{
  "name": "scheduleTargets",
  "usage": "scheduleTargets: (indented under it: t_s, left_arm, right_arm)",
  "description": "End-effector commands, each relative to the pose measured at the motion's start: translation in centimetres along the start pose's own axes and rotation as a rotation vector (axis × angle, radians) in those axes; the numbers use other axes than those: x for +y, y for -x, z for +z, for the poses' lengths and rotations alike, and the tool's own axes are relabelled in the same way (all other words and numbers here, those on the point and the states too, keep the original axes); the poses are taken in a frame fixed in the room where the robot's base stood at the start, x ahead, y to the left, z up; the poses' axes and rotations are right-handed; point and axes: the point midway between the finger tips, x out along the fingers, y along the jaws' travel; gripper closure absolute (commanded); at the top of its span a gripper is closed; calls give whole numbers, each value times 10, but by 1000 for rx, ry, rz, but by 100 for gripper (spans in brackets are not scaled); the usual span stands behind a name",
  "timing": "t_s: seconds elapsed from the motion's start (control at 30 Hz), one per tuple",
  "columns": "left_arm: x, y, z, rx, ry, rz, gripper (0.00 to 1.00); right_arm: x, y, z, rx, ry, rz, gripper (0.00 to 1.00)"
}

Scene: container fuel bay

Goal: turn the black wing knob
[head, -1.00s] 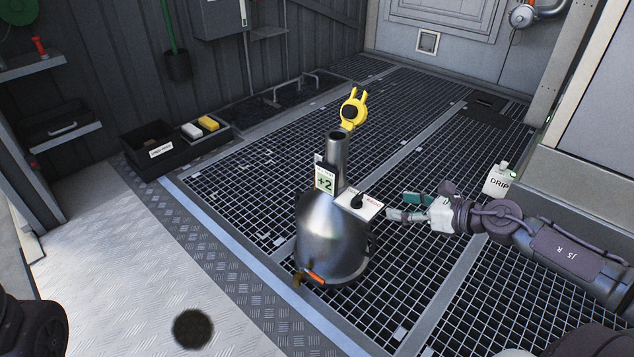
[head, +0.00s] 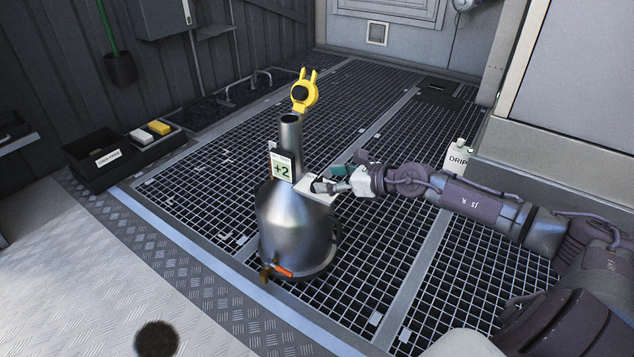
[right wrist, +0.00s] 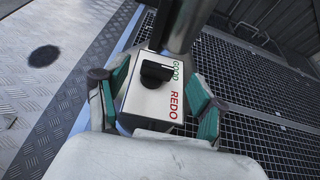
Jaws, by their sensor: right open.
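The black wing knob (right wrist: 154,73) sits on the top face of a small white box (right wrist: 150,103) in the right wrist view. The box is marked GOOD in green and REDO in red. It is fixed to the side of a metal vessel (head: 296,228) with a tall neck. In the head view the fingers largely hide the knob. My right gripper (head: 343,180) is at the box. In the right wrist view its green-padded fingers are open, one on each side of the box and knob. My left gripper is not in view.
The vessel stands on a dark floor grating (head: 390,180) and bears a +2 label (head: 282,168). A yellow eared object (head: 304,92) shows behind its neck. A white DRIP container (head: 458,155) stands at right by a grey cabinet. A black tray (head: 115,160) lies at left.

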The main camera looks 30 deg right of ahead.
Motion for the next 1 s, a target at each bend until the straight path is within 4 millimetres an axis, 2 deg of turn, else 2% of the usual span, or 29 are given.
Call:
scheduleTargets:
  t_s: [0.1,0.3,0.7,0.77,1.0]
  left_arm:
    - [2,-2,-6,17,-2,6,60]
    - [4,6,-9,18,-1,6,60]
    - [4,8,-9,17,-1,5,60]
    - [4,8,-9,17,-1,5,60]
    - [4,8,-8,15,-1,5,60]
  right_arm:
    - [1,-17,1,-5,0,1,31]
    - [1,-37,0,-2,-1,2,31]
    - [1,-42,0,1,0,2,31]
    - [1,-42,0,1,0,2,40]
    - [1,-42,0,1,0,2,80]
